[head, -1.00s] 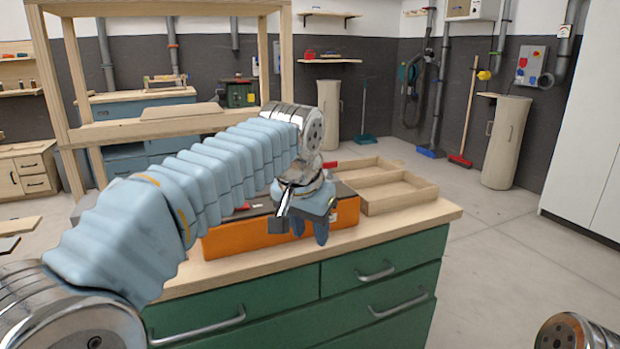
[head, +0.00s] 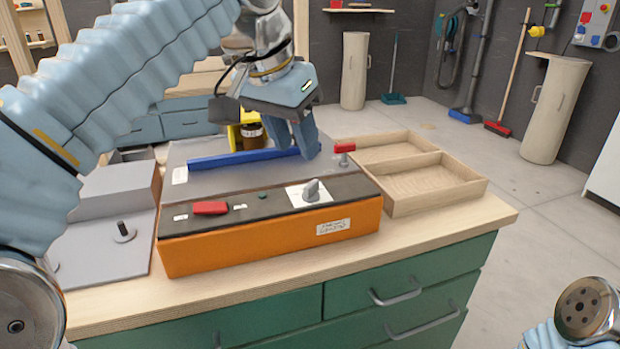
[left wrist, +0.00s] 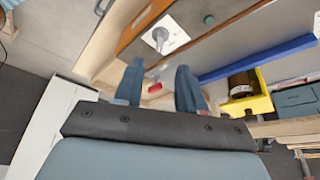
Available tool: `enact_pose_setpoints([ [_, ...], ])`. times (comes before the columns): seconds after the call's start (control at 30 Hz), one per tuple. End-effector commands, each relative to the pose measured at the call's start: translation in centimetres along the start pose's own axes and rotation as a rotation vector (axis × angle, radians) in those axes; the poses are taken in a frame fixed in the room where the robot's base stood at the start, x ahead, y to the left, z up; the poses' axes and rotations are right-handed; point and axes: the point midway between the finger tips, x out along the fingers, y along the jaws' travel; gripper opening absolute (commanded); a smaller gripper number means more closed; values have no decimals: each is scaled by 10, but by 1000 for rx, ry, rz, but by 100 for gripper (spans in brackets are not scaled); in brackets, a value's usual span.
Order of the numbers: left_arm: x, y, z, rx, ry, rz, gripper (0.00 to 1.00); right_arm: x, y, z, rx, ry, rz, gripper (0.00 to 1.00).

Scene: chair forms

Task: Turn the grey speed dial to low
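The grey speed dial (head: 311,190) sits on a white plate on the dark top panel of an orange machine (head: 270,240). It also shows in the left wrist view (left wrist: 161,36), above the fingertips. My left gripper (head: 304,150) is above and behind the dial, apart from it. In the left wrist view its two blue fingers (left wrist: 158,88) stand apart with nothing between them touching. The plate's markings are too small to read. Part of my right arm shows at the lower right of the head view, but its gripper is not visible.
A red-handled clamp or knob (head: 344,148) stands right of the dial. A red switch (head: 210,208) is on the panel's left. A blue bar (head: 240,159) lies behind. A wooden tray (head: 425,187) is to the right, a grey fixture (head: 115,240) to the left. A yellow holder (left wrist: 250,97) stands behind.

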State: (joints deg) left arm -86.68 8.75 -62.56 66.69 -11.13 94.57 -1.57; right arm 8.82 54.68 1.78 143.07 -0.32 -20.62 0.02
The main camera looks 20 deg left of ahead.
Motion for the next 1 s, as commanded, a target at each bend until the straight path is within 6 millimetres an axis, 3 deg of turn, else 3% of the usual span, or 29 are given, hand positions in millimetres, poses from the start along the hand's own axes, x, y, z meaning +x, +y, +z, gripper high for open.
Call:
enact_pose_setpoints([
  [0.03, 16, 1, 2, 2, -3, 1, 40, 6, 2, 0, 1, 0, 1, 43],
  [0.2, 52, 1, 1, 2, -4, 0, 40, 10, 4, 0, 2, 1, 1, 43],
  [0.4, 80, 0, 0, 1, -2, 0, 40, 11, 5, 0, 2, 2, 2, 43],
  [0.8, 88, 0, 0, 0, 0, 0, 40, 12, 5, 0, 2, 2, 2, 43],
  [1.0, 88, 0, 0, 0, 0, 0, 9, 12, 5, 0, 2, 2, 2, 43],
])
